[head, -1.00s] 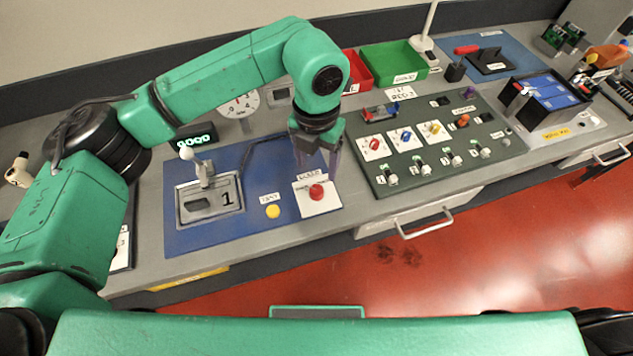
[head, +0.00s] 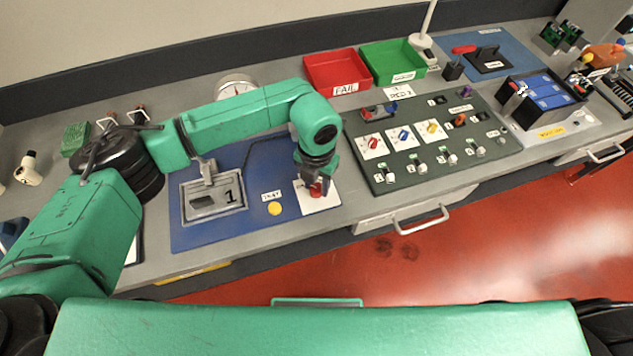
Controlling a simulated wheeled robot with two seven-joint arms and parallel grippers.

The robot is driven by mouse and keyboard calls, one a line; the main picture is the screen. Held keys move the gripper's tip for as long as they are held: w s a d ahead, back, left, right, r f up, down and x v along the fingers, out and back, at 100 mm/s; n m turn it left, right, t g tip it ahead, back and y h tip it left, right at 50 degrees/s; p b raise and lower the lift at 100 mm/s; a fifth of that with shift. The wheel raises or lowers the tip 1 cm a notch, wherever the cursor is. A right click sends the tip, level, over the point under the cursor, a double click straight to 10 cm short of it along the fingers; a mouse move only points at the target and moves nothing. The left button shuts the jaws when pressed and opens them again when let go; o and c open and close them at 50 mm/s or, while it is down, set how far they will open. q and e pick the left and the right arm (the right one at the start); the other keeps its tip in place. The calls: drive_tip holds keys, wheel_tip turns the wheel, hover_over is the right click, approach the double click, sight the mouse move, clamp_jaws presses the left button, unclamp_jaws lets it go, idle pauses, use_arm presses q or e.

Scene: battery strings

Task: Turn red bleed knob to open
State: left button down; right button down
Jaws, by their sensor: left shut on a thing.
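The red bleed knob (head: 317,190) sits on a white plate (head: 321,205) at the right end of the blue mat (head: 190,237). My left gripper (head: 314,185) points down over the plate and is shut on the knob, with its fingers around it. The fingers hide part of the knob, and the plate's label is covered by the gripper. I cannot tell the knob's turned position. My right gripper is not in the head view.
A dark green panel (head: 400,185) with switches stands close to the right. A red bin (head: 337,72) and a green bin (head: 393,63) stand behind.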

use_arm(q)
drive_tip(key=shift+f+m+b, duration=0.15)
drive_tip(key=shift+m+b, duration=0.25)
drive_tip(key=shift+b, duration=0.4)
drive_tip(key=m+b, duration=1)
drive_tip(key=b, duration=0.3)
drive_tip(key=m+b, duration=0.2)
drive_tip(key=m, duration=0.1)
drive_tip(key=shift+m+b, duration=0.3)
drive_tip(key=shift+r+m+b, duration=0.2)
drive_tip(key=shift+m+b, duration=0.6)
drive_tip(key=shift+m, duration=0.9)
drive_tip(key=shift+r, duration=0.1)
drive_tip(key=shift+c, duration=2.3)
unclamp_jaws()
